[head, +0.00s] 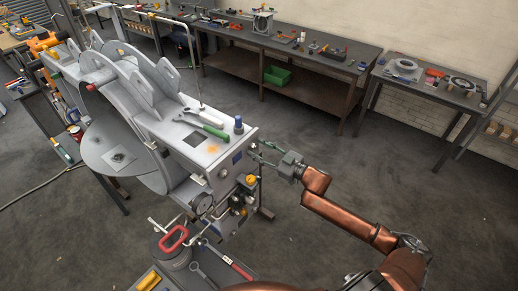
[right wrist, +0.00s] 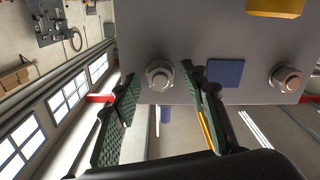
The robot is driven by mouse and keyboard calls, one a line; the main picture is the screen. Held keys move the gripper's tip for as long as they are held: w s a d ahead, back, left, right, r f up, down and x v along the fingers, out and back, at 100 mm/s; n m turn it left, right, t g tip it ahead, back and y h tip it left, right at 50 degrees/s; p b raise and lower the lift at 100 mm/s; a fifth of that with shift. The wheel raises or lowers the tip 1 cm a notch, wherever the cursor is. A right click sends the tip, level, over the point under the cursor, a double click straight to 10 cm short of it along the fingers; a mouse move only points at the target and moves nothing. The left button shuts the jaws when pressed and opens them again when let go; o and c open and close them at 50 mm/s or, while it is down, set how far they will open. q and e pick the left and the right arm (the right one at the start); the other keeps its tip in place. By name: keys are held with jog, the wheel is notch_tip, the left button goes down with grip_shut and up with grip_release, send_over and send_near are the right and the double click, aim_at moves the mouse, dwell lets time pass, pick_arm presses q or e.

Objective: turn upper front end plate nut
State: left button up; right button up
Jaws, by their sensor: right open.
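The grey end plate (right wrist: 190,30) fills the top of the right wrist view. A round metal nut (right wrist: 160,75) projects from it near its edge. My right gripper (right wrist: 162,82) is open, with one green-padded finger on each side of this nut; I cannot tell whether either finger touches it. A second nut (right wrist: 286,78) sits farther right on the plate, beyond a blue square (right wrist: 225,73). In the head view, my right gripper (head: 266,156) is at the right end of the grey machine (head: 185,130). My left gripper is not in view.
A green-handled tool (head: 205,124) and a blue-topped piece (head: 239,125) are on the machine's top. Workbenches (head: 300,47) line the back wall. The floor to the right is clear.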

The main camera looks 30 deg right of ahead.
jog(key=shift+s+d, duration=0.1)
jog(key=shift+p+v, duration=0.4)
jog(key=shift+v, duration=0.45)
jog(key=p+v, duration=0.3)
jog(key=v, duration=0.3)
dwell(0.5)
